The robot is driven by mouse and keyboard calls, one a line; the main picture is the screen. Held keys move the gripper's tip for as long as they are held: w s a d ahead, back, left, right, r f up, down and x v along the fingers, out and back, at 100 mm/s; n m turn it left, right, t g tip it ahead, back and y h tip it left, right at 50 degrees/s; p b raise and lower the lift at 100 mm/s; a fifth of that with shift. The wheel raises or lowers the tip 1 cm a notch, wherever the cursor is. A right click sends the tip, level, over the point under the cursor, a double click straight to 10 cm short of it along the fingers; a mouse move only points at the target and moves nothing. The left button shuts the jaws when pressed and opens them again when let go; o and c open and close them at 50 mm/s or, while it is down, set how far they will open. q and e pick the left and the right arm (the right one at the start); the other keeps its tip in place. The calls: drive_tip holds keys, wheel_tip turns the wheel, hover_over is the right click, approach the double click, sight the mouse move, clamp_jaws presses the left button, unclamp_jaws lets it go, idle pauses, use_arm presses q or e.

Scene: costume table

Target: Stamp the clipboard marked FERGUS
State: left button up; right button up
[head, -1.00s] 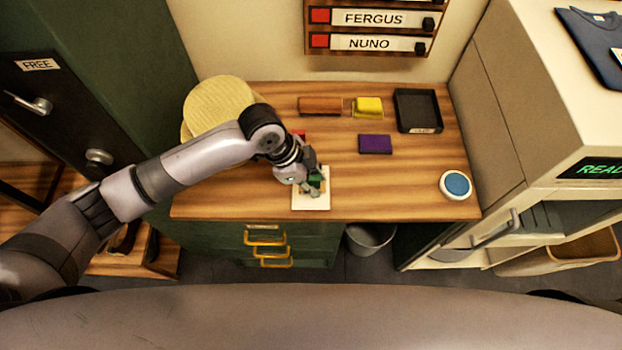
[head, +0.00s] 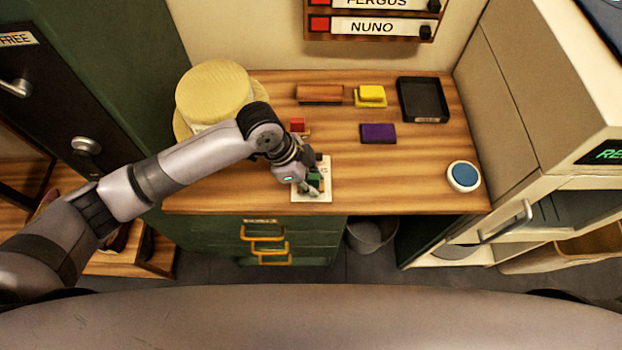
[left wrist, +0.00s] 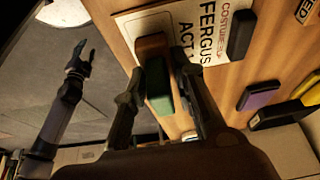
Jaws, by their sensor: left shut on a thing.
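The clipboard (head: 323,190), a pale sheet with a printed FERGUS label, lies near the table's front edge. In the left wrist view the clipboard (left wrist: 184,22) reads FERGUS and ACT 1. My left gripper (head: 309,183) is over it, shut on a green stamp (left wrist: 158,88) with a brown wooden part (left wrist: 152,46). The stamp is over the sheet's edge area in the wrist view; whether it touches the paper I cannot tell. No stamp mark shows on the visible paper. My right gripper (left wrist: 80,58) shows small and dark in the left wrist view, away from the table.
A red stamp (head: 298,126), brown block (head: 320,94), yellow block (head: 370,94), purple block (head: 378,133) and black tray (head: 423,100) stand farther back. A blue round pad (head: 463,176) is at right, a straw hat (head: 214,92) at left. The table's middle right is clear.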

use_arm(q)
drive_tip(key=shift+f, duration=0.35)
idle(0.4)
drive_tip(key=shift+f, duration=0.15)
drive_tip(key=shift+f, duration=0.15)
idle(1.8)
wheel_tip(320, 180, up, 7)
drive_tip(key=p, duration=0.7)
drive_tip(key=shift+p, duration=0.3)
idle(0.5)
